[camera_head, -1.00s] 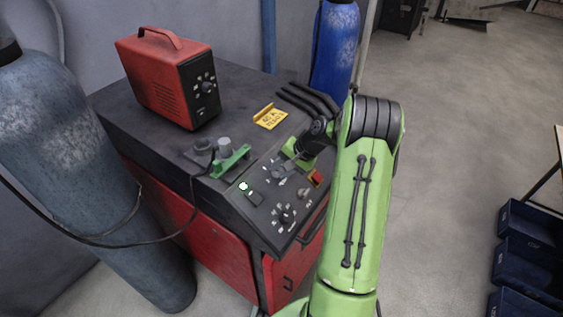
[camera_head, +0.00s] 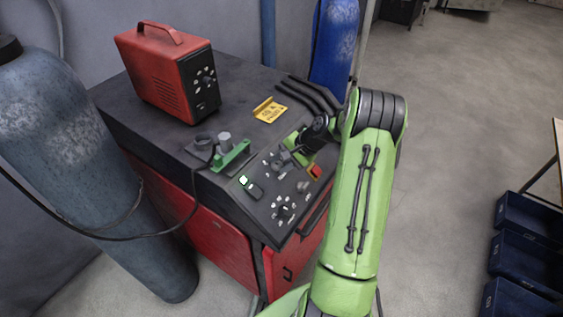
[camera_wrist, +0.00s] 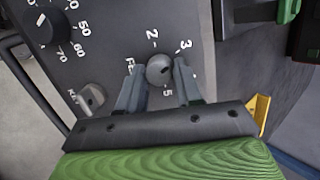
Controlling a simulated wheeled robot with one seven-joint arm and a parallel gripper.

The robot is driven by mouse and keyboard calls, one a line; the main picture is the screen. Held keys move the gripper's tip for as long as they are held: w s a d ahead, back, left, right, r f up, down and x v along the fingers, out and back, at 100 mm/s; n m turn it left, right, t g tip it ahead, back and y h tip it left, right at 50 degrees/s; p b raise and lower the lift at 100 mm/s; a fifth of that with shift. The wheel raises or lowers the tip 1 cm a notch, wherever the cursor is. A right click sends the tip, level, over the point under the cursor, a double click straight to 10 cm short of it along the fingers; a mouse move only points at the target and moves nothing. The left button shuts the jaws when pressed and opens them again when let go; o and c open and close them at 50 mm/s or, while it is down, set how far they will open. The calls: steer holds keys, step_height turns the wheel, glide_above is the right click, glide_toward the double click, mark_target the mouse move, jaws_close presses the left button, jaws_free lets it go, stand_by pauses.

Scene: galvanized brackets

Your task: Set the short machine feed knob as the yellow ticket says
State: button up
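The short feed knob (camera_wrist: 160,70) is a round grey knob on the dark sloped panel. The numbers 2, 3 and 5 and part of a label starting "FE" show around it in the wrist view. My gripper (camera_wrist: 160,82) has one finger on each side of this knob, with the tips close to its sides. I cannot tell whether they touch it. No pointer mark is readable. In the head view my gripper (camera_head: 292,156) is over the panel's upper part. The yellow ticket (camera_head: 269,111) lies on the machine top; its writing is too small to read.
A larger dark dial (camera_wrist: 48,27) and a key switch (camera_wrist: 92,97) are near the knob. A red switch (camera_head: 315,171), a green clamp (camera_head: 231,156) and a red power unit (camera_head: 168,75) are also on the machine. Gas cylinders (camera_head: 85,150) stand left and behind.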

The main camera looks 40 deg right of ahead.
steer(key=o, duration=0.4)
steer(key=p+v, duration=0.1)
steer(key=v, duration=1.5)
steer(key=shift+f, duration=0.1)
